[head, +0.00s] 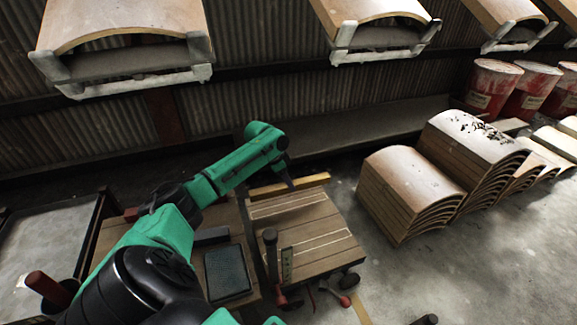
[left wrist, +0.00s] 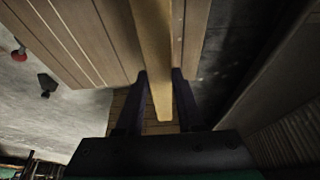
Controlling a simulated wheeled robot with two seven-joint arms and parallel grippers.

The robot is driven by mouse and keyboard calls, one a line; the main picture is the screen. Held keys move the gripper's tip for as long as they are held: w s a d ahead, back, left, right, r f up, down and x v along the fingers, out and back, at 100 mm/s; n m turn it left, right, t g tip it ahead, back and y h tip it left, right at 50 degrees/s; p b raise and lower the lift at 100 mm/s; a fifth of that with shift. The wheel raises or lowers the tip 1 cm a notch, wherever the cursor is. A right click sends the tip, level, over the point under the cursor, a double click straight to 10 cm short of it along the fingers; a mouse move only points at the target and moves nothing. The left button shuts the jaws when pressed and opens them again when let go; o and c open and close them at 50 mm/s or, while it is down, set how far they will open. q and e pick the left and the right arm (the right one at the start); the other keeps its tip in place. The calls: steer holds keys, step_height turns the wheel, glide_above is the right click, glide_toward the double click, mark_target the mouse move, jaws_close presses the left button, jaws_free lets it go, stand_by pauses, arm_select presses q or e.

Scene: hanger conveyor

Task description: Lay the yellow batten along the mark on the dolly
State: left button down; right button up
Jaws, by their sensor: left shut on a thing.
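The yellow batten (head: 308,183) is at the far edge of the wooden dolly (head: 306,264), roughly parallel to it. In the left wrist view the batten (left wrist: 153,50) runs from the top of the picture down between the two dark fingers of my left gripper (left wrist: 158,104), which is shut on it. My left gripper (head: 290,184) also shows in the head view, pointing down. The dolly's planked top carries two pale lines (head: 290,203), one near the batten and one nearer me. I cannot tell whether the batten touches the deck. My right gripper is not seen.
A dark tablet-like panel (head: 228,272) lies on a wooden surface left of the dolly. Stacks of curved boards (head: 408,185) stand to the right, with red drums (head: 492,84) behind. Hanging carriers (head: 125,60) line the back. Grey floor right of the dolly is partly free.

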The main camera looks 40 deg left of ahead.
arm_select(q)
step_height(320, 180, down, 8)
steer(key=b, duration=0.4)
steer(key=shift+f, duration=0.2)
steer(key=shift+r, duration=0.15)
steer(key=c, duration=0.5)
jaws_free()
